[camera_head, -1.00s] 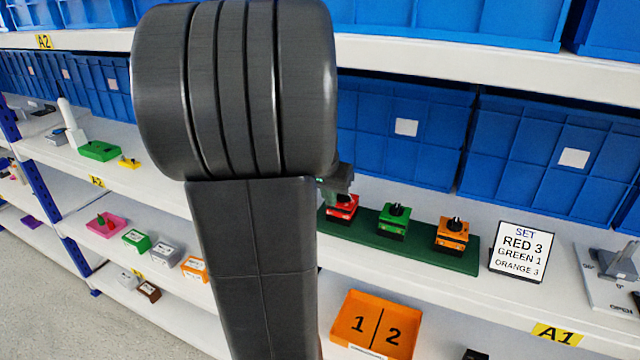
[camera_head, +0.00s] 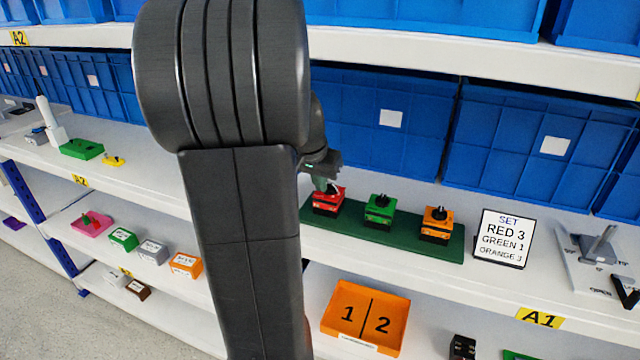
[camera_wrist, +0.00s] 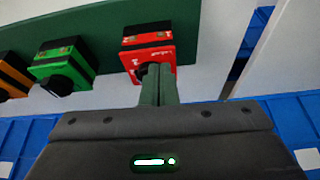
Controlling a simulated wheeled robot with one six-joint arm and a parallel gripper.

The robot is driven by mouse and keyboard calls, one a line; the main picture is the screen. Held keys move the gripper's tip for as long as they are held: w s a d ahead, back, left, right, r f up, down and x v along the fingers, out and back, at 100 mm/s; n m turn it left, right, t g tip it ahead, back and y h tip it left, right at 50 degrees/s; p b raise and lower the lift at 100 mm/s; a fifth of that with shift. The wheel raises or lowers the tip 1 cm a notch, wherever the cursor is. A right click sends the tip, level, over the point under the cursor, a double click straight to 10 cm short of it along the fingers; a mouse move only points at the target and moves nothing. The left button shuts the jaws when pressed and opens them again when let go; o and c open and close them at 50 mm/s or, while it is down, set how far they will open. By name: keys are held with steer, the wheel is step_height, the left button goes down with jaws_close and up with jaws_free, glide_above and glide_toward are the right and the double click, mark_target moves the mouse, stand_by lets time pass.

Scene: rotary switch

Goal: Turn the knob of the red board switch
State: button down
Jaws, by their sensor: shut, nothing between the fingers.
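The red switch (camera_head: 328,201) stands at the left end of a dark green board (camera_head: 400,240) on the middle shelf. In the wrist view the red switch (camera_wrist: 147,52) is at the top centre. My gripper (camera_head: 331,187) is just above it, fingers pointing down. In the wrist view my gripper's fingertips (camera_wrist: 158,72) are together and overlap the lower edge of the red switch. A sign (camera_head: 502,238) reads SET RED 3, GREEN 1, ORANGE 3.
A green switch (camera_head: 379,211) and an orange switch (camera_head: 436,224) stand to the right on the same board. Blue bins (camera_head: 385,125) close off the back of the shelf. An orange tray (camera_head: 365,318) marked 1 and 2 is on the shelf below.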

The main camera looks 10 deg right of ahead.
steer(key=shift+w, duration=0.1)
steer(key=shift+w+a+m+g+h+b, duration=0.1)
steer(key=shift+w+m+g+h+b, duration=0.15)
steer(key=shift+m+b, duration=0.4)
steer(key=shift+w+m+g+h+b, duration=0.25)
steer(key=shift+m+b, duration=0.1)
steer(key=shift+m, duration=0.6)
steer(key=m, duration=0.1)
steer(key=m+g, duration=0.1)
steer(key=m, duration=0.1)
steer(key=shift+w+h+b, duration=0.3)
steer(key=shift+b, duration=0.1)
steer(key=shift+r+m, duration=0.2)
steer(key=shift+m, duration=0.3)
steer(key=shift+s+d, duration=0.1)
steer(key=shift+d, duration=0.1)
steer(key=shift+r, duration=0.2)
steer(key=shift+s+d+f+b, duration=0.2)
steer(key=shift+b, duration=0.2)
